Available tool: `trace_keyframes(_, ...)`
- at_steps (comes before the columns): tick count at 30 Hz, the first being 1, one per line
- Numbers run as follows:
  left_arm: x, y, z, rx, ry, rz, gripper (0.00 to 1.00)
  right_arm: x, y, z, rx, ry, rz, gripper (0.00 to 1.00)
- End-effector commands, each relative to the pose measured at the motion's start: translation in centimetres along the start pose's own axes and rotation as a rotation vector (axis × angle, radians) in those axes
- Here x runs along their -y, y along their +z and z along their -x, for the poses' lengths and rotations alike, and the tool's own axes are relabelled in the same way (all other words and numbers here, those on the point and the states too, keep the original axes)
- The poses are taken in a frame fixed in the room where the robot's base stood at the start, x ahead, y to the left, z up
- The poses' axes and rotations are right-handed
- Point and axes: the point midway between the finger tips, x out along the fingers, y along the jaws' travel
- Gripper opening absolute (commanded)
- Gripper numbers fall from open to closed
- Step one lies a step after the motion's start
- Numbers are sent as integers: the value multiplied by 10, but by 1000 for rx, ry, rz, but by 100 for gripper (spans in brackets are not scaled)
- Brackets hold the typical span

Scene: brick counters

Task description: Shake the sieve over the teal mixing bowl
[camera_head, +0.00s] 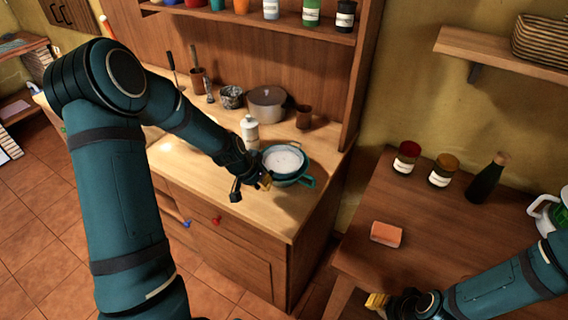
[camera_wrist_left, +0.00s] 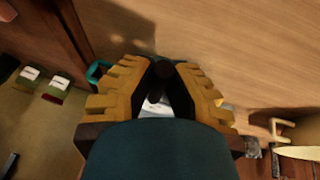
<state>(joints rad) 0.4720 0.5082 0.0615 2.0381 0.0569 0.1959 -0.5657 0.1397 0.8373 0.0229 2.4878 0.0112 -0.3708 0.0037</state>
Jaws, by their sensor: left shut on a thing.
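The sieve (camera_head: 283,158) is round, with white powdery content, and sits over or just above the teal mixing bowl (camera_head: 304,181) near the counter's right end. The gap between them cannot be judged. My left gripper (camera_head: 264,182) is at the sieve's near left side. In the left wrist view the yellow fingers of my left gripper (camera_wrist_left: 165,85) are shut on the dark sieve handle (camera_wrist_left: 162,70). A teal loop (camera_wrist_left: 97,72) shows beside them; the palm hides most of the sieve and bowl. My right gripper (camera_head: 377,301) is low, by the side table; its opening is unclear.
A grey pot (camera_head: 268,104), a brown cup (camera_head: 304,116) and a white-lidded jar (camera_head: 249,130) stand behind the bowl. A wooden shelf (camera_head: 270,22) hangs above. The side table (camera_head: 362,249) holds an orange block (camera_head: 387,234), jars and a dark bottle (camera_head: 487,178).

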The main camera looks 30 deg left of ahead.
Motion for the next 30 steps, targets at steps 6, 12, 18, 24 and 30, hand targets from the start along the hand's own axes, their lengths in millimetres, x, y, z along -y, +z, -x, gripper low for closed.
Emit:
trace_keyframes(6, -2, -3, 7, 0, 0, 0, 0, 1, 0, 3, 0, 0, 0, 47)
trace_keyframes(12, -3, -6, 14, -1, -1, 0, 0, 2, -1, 6, 0, 0, 0, 47)
trace_keyframes(18, -4, -8, 20, -1, 0, -1, 0, 4, -1, 9, 0, 0, 0, 47)
trace_keyframes(24, -6, -11, 26, 0, 0, -1, 0, 4, -2, 12, 0, 0, 0, 47)
trace_keyframes(30, -6, -11, 27, 0, 0, -1, 0, 4, -2, 12, 0, 0, 0, 47)
